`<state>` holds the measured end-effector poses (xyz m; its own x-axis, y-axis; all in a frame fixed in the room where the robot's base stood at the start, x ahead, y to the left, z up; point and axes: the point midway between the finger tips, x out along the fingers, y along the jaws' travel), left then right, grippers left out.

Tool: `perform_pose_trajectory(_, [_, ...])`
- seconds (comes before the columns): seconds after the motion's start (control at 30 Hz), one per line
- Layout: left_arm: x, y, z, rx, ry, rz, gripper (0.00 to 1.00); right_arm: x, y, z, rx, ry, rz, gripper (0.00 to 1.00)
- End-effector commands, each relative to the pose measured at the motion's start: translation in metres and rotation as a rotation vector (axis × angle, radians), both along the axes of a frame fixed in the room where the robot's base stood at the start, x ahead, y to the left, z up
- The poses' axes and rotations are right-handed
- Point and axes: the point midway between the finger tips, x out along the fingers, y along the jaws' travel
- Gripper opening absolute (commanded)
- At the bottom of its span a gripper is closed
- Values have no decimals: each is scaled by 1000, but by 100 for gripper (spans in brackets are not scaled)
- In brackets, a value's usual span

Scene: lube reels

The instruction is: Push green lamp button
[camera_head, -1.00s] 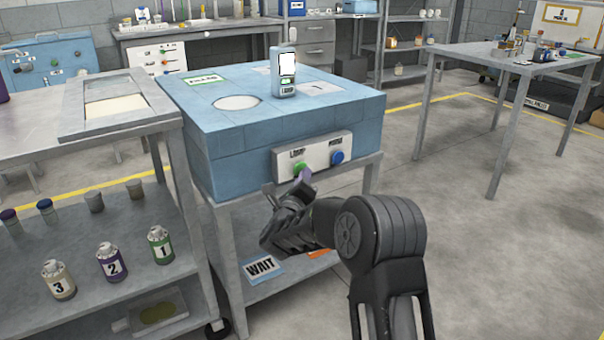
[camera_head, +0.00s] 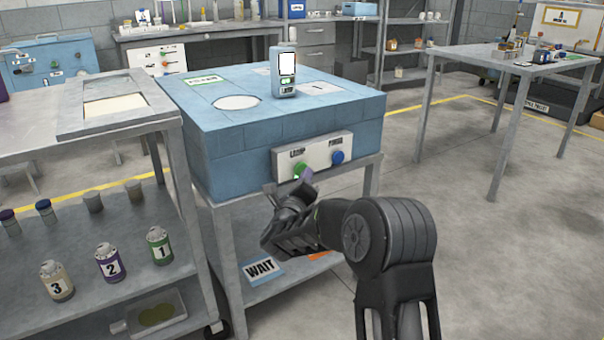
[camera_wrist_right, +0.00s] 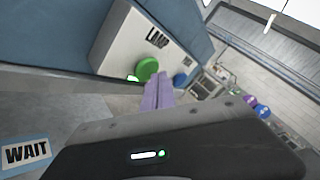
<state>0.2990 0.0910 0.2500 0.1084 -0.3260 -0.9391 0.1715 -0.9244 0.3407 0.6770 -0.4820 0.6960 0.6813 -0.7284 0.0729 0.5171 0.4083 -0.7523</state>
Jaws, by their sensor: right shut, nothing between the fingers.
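The green lamp button (camera_head: 300,171) sits on the left of a white panel (camera_head: 318,152) on the front of the blue box. A blue button (camera_head: 338,157) is to its right. My right gripper (camera_head: 306,176) is shut and empty, its purple fingertips right at the green button's lower right edge. In the right wrist view, the green button (camera_wrist_right: 147,69) shows below the LAMP label, and the purple fingers (camera_wrist_right: 159,88) are just beside and below it. I cannot tell if they touch it. My left gripper is not in view.
A small device (camera_head: 283,72) with a lit screen stands on the blue box (camera_head: 228,155). A WAIT sign (camera_head: 262,270) lies on the shelf below. Numbered bottles (camera_head: 108,262) stand on the left bench's lower shelf.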

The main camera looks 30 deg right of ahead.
Motion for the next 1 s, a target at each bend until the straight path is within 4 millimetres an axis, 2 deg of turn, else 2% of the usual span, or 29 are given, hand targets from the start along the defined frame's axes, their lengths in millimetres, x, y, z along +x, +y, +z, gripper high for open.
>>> perform_pose_trajectory(0.47, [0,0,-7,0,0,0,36,-7,0,-2,1,1,0,0])
perform_pose_trajectory(0.8, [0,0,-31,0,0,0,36,-43,1,-4,1,-1,0,0])
perform_pose_trajectory(1.0, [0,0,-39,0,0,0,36,-59,1,-2,1,0,1,0])
